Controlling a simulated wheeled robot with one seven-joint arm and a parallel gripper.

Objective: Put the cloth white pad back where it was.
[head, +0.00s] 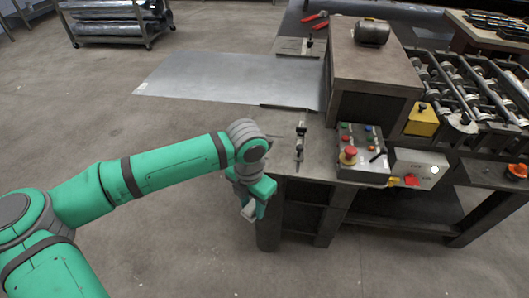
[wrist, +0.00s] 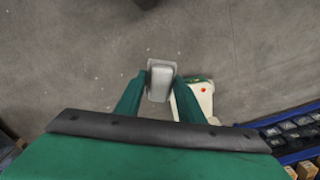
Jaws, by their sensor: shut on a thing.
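My gripper (head: 250,208) hangs beside the front left corner of the workbench, above the concrete floor. In the wrist view my gripper (wrist: 160,84) has its two green fingers closed on the sides of a small pale grey-white block, which I take to be the cloth white pad (wrist: 160,80). In the head view a small pale part of the pad (head: 247,212) shows at the fingertips; the rest is hidden by the gripper. The pad is held clear of the bench.
The metal workbench (head: 275,128) carries a sheet of metal (head: 230,78), a clamp-like tool (head: 300,140) and a control box (head: 362,160) with buttons. A brown cabinet (head: 372,70) stands behind. Roller machinery (head: 465,90) is at right.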

